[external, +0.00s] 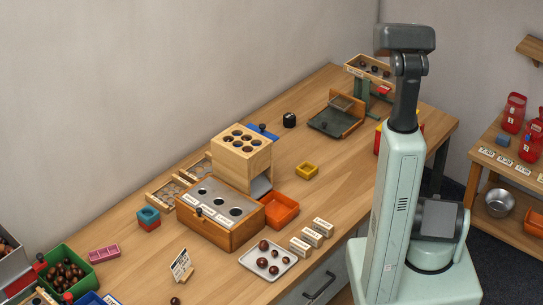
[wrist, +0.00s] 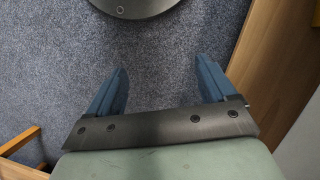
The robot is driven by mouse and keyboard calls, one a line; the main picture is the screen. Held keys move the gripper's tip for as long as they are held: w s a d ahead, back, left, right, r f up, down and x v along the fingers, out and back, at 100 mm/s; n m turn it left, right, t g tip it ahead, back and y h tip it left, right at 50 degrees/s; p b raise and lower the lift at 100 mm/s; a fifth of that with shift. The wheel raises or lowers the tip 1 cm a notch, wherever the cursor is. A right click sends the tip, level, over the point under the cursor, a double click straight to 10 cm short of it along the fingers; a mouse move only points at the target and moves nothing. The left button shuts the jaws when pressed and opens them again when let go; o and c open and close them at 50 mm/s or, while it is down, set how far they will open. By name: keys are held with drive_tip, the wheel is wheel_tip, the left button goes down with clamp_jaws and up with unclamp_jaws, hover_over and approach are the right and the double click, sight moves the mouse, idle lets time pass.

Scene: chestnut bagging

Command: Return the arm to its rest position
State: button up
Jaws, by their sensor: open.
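My gripper (wrist: 161,85) shows in the wrist view with its two blue fingers wide apart and nothing between them. It points down over grey-blue carpet. Part of my round base shows at the top of the wrist view. In the external view my pale green column and base stand at the right, in front of the workbench (external: 340,190). My gripper is not visible there; my arm is mostly hidden by the column, with only a folded part showing beside it.
A wooden bench edge (wrist: 262,75) runs close along the right of the wrist view. A wooden piece (wrist: 20,142) shows at lower left. On the bench are a sorting box (external: 215,235), a white tray (external: 268,277) of chestnuts and a green bin (external: 50,262). A side shelf (external: 510,170) stands right.

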drive_tip(key=s+a+r+n+g+h, duration=0.1)
drive_tip(key=s+a+n, duration=0.3)
drive_tip(key=s+a, duration=0.4)
drive_tip(key=s+g, duration=0.1)
drive_tip(key=s, duration=0.2)
drive_tip(key=shift+a+r+g, duration=0.4)
